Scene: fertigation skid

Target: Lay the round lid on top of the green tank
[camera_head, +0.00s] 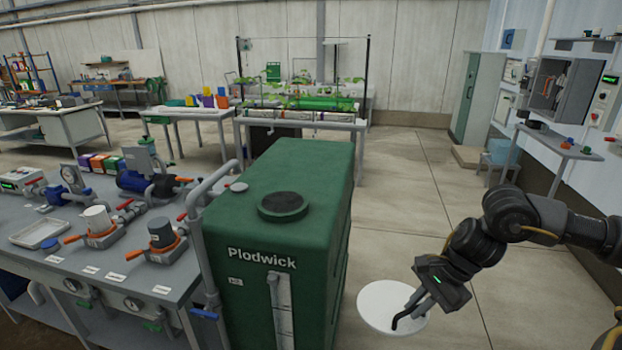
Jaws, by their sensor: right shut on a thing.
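The green tank (322,220), lettered "Plodwick", stands upright in the middle foreground. A dark green round raised fitting (283,206) sits on its top. My right gripper (408,314) is right of the tank, shut on the round white lid (378,302). The lid shows its broad face and is apart from the tank, beyond its right side. A black fingertip lies over the lid's right part; the exact grip on the rim is hard to see. My left gripper is not in view.
A grey bench (140,272) with pumps, valves and a tray (38,233) stands left of the tank. A grey pipe (204,240) with a small pale cap (237,187) runs along the tank's left side. The floor (425,215) to the right is open.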

